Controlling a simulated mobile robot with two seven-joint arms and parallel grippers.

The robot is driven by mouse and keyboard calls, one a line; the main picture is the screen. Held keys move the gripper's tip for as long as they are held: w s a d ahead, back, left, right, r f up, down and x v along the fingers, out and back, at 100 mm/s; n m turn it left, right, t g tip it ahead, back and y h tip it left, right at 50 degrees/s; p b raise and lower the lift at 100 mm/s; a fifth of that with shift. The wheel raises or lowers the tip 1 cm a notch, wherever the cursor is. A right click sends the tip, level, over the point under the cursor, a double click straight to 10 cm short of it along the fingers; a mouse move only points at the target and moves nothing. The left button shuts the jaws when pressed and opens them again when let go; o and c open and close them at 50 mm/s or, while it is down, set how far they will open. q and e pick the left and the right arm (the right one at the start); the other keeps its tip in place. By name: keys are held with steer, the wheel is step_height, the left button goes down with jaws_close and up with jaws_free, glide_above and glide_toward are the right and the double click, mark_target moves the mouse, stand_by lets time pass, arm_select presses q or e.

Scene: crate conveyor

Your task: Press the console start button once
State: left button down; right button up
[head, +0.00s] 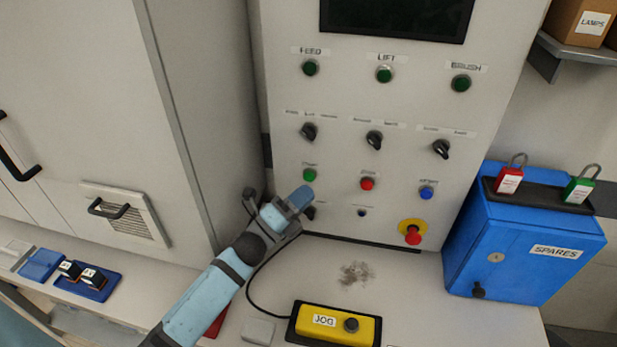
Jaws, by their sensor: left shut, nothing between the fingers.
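The console (335,215) is a pale upright panel with labelled buttons and knobs. The green start button (309,175) sits at the left of its lower button row, under a small label. A red button (367,183) and a blue button (427,193) are to its right. My left gripper (300,198) is shut and empty, its blue tip just below and left of the start button. I cannot tell whether the tip touches the panel. A dark knob (309,213) is partly hidden beside the gripper. My right gripper is not in view.
A red emergency knob (412,235) on yellow is at the panel's lower right. A yellow JOG box (337,324) with a cable lies on the counter. A blue SPARES box (522,250) with padlocks stands right. A grey cabinet (90,90) borders the left.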

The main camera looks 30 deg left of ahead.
arm_select(q)
steer(key=s, duration=0.2)
steer(key=s+d, duration=0.1)
steer(key=s, duration=0.1)
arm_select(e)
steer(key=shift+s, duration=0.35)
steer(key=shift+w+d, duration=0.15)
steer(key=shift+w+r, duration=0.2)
